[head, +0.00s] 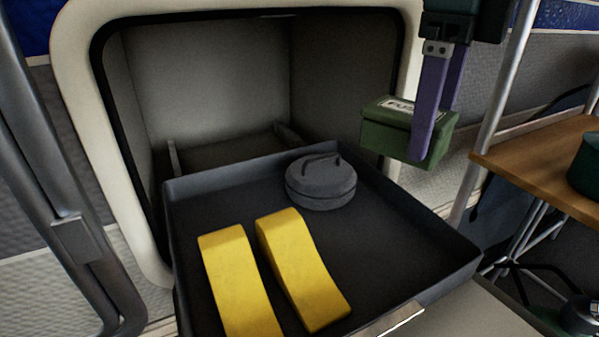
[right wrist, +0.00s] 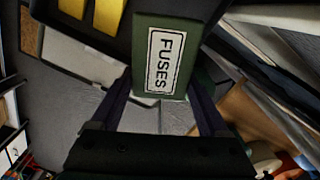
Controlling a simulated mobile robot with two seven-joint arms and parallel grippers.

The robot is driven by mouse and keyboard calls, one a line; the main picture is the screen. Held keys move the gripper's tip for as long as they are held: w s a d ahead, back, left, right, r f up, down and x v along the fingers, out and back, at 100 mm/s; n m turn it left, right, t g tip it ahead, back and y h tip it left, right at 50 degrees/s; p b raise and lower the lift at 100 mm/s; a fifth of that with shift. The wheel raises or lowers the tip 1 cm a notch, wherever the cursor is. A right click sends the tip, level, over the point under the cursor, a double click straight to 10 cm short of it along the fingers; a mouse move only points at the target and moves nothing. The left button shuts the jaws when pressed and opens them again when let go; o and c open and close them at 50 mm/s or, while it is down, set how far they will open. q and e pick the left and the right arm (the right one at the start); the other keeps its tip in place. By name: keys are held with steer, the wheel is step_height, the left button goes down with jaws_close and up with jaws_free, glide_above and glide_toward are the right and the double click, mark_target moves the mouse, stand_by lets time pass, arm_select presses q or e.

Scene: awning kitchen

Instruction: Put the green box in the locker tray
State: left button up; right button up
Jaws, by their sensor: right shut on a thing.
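My right gripper (head: 432,150) is shut on a green box (head: 383,138) with a white label, held in the air just right of the tray's right edge. The label reads FUSES in the right wrist view, where the box (right wrist: 165,90) sits between the two purple fingers of the gripper (right wrist: 160,97). The dark locker tray (head: 400,262) is pulled out of the locker opening. On it lie two yellow curved blocks (head: 240,280) (head: 300,268) at the front left and a round grey lidded thing (head: 321,185) at the back. My left gripper is not in view.
The locker opening (head: 215,90) has a pale rounded frame. The tray's right side is bare. A wooden table (head: 545,160) with a green thing (head: 587,165) stands at the right, behind a metal pole (head: 497,100). A metal bar (head: 75,215) runs down the left.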

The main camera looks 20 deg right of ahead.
step_height(320, 180, down, 13)
steer(key=b, duration=0.4)
steer(key=shift+a+r, duration=0.15)
steer(key=shift+r, duration=0.05)
step_height(320, 180, down, 4)
steer(key=shift+s+f+b, duration=0.1)
steer(key=shift+b, duration=0.9)
steer(key=o, duration=1.3)
steer(key=shift+o, duration=0.2)
